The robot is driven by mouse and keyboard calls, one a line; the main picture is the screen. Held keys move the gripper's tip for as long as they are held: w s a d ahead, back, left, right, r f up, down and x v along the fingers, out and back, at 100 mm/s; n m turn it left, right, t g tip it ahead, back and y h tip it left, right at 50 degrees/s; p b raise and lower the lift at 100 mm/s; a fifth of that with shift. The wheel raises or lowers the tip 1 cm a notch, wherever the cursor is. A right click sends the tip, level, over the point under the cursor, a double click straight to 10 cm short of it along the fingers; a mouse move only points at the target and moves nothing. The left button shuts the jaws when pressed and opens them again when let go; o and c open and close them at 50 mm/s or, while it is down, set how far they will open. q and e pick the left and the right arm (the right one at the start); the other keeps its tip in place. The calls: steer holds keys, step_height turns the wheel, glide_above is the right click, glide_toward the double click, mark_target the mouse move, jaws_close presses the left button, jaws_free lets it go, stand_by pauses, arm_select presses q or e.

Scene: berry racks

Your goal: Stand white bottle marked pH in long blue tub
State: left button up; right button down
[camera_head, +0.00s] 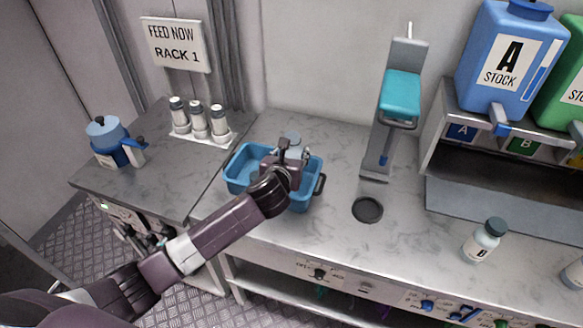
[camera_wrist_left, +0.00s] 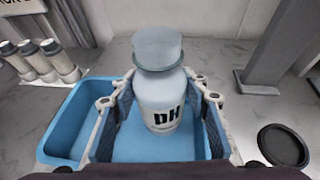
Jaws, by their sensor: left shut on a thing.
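The white bottle marked pH (camera_wrist_left: 160,95) has a grey cap and stands upright between the fingers of my left gripper (camera_wrist_left: 158,112), which is shut on it. In the head view my left gripper (camera_head: 285,155) is over the long blue tub (camera_head: 240,170) and hides most of the bottle. The tub also shows in the left wrist view (camera_wrist_left: 62,135), with the bottle above or within its outline. I cannot tell whether the bottle touches the tub floor. My right gripper is not in view.
A dark round disc (camera_head: 367,209) lies right of the tub. A bottle with a dark cap (camera_head: 482,240) stands farther right. A teal-topped stand (camera_head: 395,105) rises behind. Several capped vials (camera_head: 199,121) and a blue jug (camera_head: 110,142) are at left.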

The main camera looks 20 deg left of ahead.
arm_select(q)
step_height(320, 180, down, 2)
steer(key=shift+f, duration=0.1)
step_height(320, 180, down, 3)
steer(key=shift+f, duration=0.65)
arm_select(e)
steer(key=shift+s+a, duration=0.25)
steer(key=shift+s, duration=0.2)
arm_select(q)
steer(key=shift+f, duration=0.15)
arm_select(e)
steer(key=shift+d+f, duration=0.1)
arm_select(q)
steer(key=o, duration=1.2)
steer(key=shift+c, duration=0.2)
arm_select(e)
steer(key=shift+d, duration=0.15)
